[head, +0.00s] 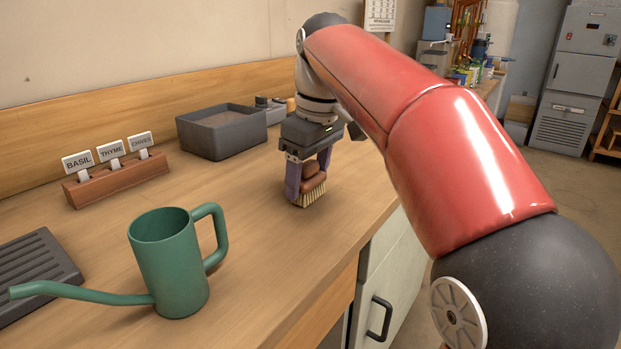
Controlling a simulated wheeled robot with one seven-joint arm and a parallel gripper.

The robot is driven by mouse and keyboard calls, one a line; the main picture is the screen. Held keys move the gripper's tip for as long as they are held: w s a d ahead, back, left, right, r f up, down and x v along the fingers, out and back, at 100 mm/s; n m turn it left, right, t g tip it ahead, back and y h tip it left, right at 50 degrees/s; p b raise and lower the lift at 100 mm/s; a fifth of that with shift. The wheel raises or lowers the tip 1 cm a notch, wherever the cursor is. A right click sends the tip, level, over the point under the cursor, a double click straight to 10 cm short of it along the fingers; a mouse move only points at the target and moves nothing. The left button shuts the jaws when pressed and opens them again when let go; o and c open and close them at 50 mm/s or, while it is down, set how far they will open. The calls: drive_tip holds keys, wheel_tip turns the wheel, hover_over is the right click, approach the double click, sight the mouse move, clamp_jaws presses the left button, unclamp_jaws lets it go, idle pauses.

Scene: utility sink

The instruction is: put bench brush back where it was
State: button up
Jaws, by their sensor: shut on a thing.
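The bench brush (311,193) has a reddish-brown body and pale bristles that point down. It is upright at the right part of the wooden bench top, near the front edge. My gripper (307,181) points down and is shut on the brush, with one finger on each side of its body. The bristle tips are at or just above the bench surface; I cannot tell whether they touch. My arm hides part of the bench behind and to the right of the gripper.
A dark grey tray (220,148) stands behind the brush to the left. A wooden holder (116,181) with herb labels is farther left. A green watering can (170,270) stands at the front left, beside a ribbed dark mat (38,275). The wood between can and brush is clear.

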sight(309, 164)
drive_tip(key=shift+f, duration=0.2)
drive_tip(key=o, duration=0.9)
drive_tip(key=shift+r, duration=0.15)
drive_tip(key=r, duration=0.5)
drive_tip(key=s+r, duration=0.1)
drive_tip(key=r, duration=0.1)
drive_tip(key=shift+d+r, duration=0.25)
drive_tip(key=shift+d, duration=0.1)
drive_tip(key=shift+s, duration=0.1)
